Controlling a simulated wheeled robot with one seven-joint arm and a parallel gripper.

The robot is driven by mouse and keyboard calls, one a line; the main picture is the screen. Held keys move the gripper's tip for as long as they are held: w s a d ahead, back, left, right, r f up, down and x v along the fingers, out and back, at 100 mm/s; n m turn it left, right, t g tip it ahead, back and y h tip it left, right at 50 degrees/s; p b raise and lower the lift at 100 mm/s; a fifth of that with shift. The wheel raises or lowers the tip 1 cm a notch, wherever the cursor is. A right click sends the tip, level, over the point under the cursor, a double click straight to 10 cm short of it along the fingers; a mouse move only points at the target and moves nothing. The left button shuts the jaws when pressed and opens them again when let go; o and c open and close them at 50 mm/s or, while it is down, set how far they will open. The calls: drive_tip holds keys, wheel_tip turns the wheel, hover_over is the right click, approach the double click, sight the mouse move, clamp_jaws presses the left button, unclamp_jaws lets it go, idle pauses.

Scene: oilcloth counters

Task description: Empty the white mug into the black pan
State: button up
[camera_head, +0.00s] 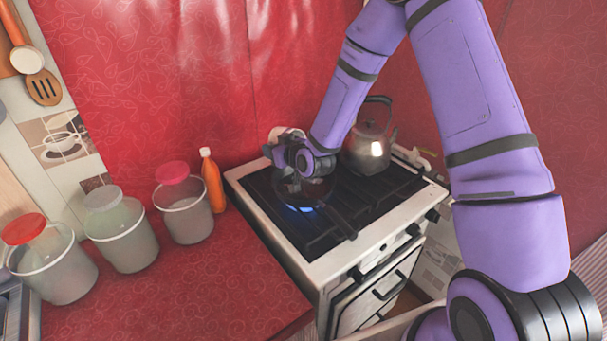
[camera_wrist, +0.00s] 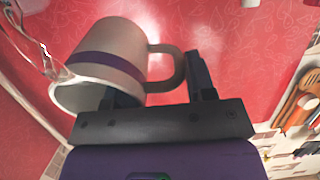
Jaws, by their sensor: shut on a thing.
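My gripper (camera_head: 283,150) is above the stove's back left. It also shows in the wrist view (camera_wrist: 162,88), its fingers on either side of the mug's handle, shut on it. The white mug (camera_wrist: 112,45) has a purple band and is tilted, its mouth toward the lower left of that view. In the head view the mug (camera_head: 284,132) shows only partly behind my gripper. A clear, glassy streak at the mug's mouth looks like liquid; I cannot be sure. The black pan (camera_head: 318,191) is on the stove below my gripper, partly hidden, its handle toward the front. The pan's contents cannot be made out.
A blue glow shows at the burner by the pan. A metal kettle (camera_head: 368,150) stands right of the pan on the stove (camera_head: 296,262). An orange bottle (camera_head: 213,183) and several lidded jars stand on the red counter (camera_head: 215,285) to the left. The counter's front is clear.

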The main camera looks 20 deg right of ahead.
drive_tip(key=shift+s+d+r+t+y, duration=0.3)
drive_tip(key=shift+s+r+t, duration=0.35)
drive_tip(key=shift+r, duration=0.1)
drive_tip(key=shift+s+r+t+p, duration=0.15)
drive_tip(key=shift+s+t+p, duration=0.1)
drive_tip(key=shift+t+p, duration=0.4)
idle(0.8)
drive_tip(key=shift+s+d+r+t+y, duration=0.1)
drive_tip(key=shift+s+r+t+y, duration=0.05)
drive_tip(key=shift+r+t+y, duration=0.35)
